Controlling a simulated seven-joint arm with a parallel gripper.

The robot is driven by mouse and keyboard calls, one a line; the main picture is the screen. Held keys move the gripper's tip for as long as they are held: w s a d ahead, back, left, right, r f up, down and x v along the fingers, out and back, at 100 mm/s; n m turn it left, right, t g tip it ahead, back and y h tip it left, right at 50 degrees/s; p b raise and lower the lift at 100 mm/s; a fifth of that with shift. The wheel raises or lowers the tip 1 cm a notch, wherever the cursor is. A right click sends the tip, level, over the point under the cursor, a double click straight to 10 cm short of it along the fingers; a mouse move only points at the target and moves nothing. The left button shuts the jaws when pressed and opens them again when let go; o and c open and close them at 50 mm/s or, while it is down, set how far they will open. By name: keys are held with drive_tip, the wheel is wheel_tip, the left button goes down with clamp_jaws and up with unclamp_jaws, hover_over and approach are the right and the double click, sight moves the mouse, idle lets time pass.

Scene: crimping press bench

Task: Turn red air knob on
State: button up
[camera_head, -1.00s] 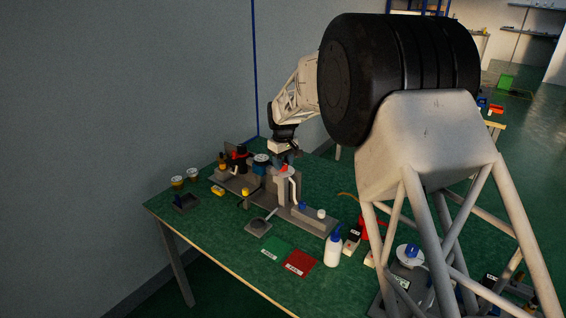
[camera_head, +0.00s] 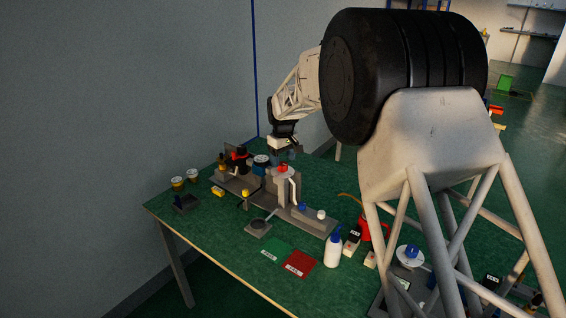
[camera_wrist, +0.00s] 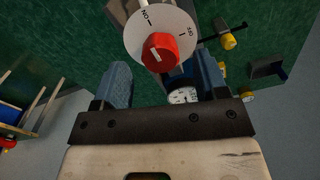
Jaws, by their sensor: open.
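The red air knob (camera_wrist: 160,52) sits on a white round dial (camera_wrist: 178,22) in the wrist view. The dial has "ON" lettering at its upper left and a second short label at its right. A thin pale line shows on the knob's face. My gripper (camera_wrist: 163,80) is open, its two blue-grey fingers apart, with nothing between them touching the knob that I can see. In the head view the red knob (camera_head: 283,168) stands on the grey fixture, and my gripper (camera_head: 285,153) is just above it.
A pressure gauge (camera_wrist: 183,96) and a yellow knob (camera_wrist: 229,42) are close to the right finger.

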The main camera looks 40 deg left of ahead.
sight(284, 164)
drive_tip(key=shift+r, duration=2.95)
drive_tip(key=shift+d+r, duration=0.1)
drive_tip(key=shift+d, duration=0.05)
drive_tip(key=d+r+m, duration=0.1)
drive_tip(key=d+r, duration=0.2)
drive_tip(key=d, duration=0.4)
drive_tip(key=w+d+r+m, duration=0.1)
drive_tip(key=d+r, duration=0.2)
drive_tip(key=d, duration=0.4)
drive_tip(key=d+r+m, duration=0.1)
drive_tip(key=d+r, duration=0.2)
drive_tip(key=d, duration=0.5)
drive_tip(key=s+d+r+m+t, duration=0.1)
drive_tip(key=s+d+r+m, duration=0.15)
drive_tip(key=d, duration=0.85)
drive_tip(key=s+d+r+m, duration=0.2)
drive_tip(key=s+d+r, duration=0.15)
drive_tip(key=d, duration=0.75)
drive_tip(key=s+d+m+t, duration=0.1)
drive_tip(key=s+d+m, duration=0.3)
drive_tip(key=s+d, duration=1.2)
drive_tip(key=s+d+f+m, duration=0.2)
drive_tip(key=s+d+f, duration=0.1)
drive_tip(key=s+d, duration=0.3)
drive_tip(key=s+d+f+m, duration=0.2)
drive_tip(key=s+d+f, duration=0.2)
drive_tip(key=s+d, duration=0.3)
drive_tip(key=s, duration=0.3)
drive_tip(key=shift+s+t, duration=0.15)
drive_tip(key=shift+t, duration=0.15)
